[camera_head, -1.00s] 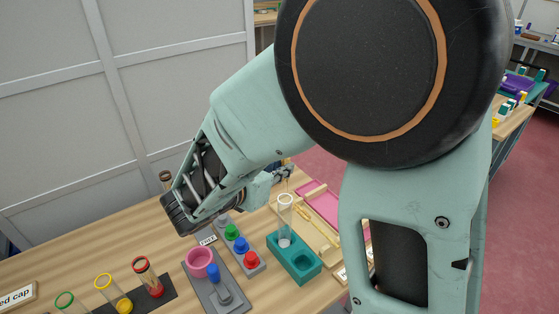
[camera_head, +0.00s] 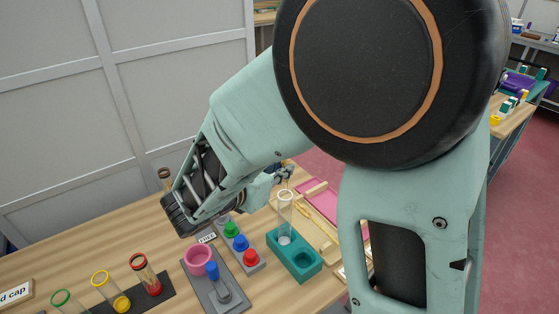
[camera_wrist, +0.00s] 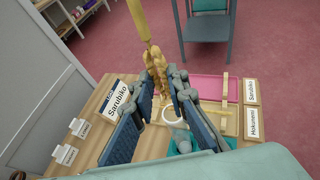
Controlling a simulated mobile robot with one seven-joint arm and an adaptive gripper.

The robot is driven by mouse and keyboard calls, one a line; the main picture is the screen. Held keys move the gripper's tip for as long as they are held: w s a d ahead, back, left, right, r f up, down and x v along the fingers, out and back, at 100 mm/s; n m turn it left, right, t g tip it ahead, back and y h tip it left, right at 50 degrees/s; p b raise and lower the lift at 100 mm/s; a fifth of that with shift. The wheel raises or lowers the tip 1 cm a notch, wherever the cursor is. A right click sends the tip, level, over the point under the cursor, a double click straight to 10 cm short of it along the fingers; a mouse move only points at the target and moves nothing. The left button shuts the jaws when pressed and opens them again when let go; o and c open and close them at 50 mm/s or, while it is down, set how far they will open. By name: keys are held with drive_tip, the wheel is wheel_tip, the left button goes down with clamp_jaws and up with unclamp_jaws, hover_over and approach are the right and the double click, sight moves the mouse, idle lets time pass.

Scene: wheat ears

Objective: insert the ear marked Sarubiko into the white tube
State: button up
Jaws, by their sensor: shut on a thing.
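My gripper (camera_wrist: 163,84) is shut on a golden wheat ear (camera_wrist: 157,66), whose pale stalk runs up out of the top of the wrist view. A white label reading Sarubiko (camera_wrist: 119,103) shows beside the left finger; I cannot tell whether it is tied to the ear. The tube is clear with a white rim and stands upright in a teal block (camera_head: 307,269). Its wall (camera_head: 286,212) shows in the head view, and its round rim (camera_wrist: 166,117) shows between the fingers in the wrist view. In the head view my gripper (camera_head: 285,174) is just above the tube, apart from it.
A pink tray (camera_head: 322,203) and a wooden rack lie behind the teal block. Left of it are a row of coloured caps (camera_head: 240,243), a grey stand with a pink ring (camera_head: 198,259), and several colour-rimmed tubes (camera_head: 141,268). Labels lie at right in the wrist view (camera_wrist: 251,91).

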sight(284, 194)
drive_tip(key=shift+f+b, duration=3.6)
drive_tip(key=shift+f, duration=0.65)
wheel_tip(284, 194, up, 10)
drive_tip(key=p, duration=0.7)
drive_tip(key=shift+p, duration=0.4)
drive_tip(key=shift+f, duration=0.15)
idle(0.7)
drive_tip(key=shift+f+b, duration=1.9)
drive_tip(key=shift+f, duration=0.05)
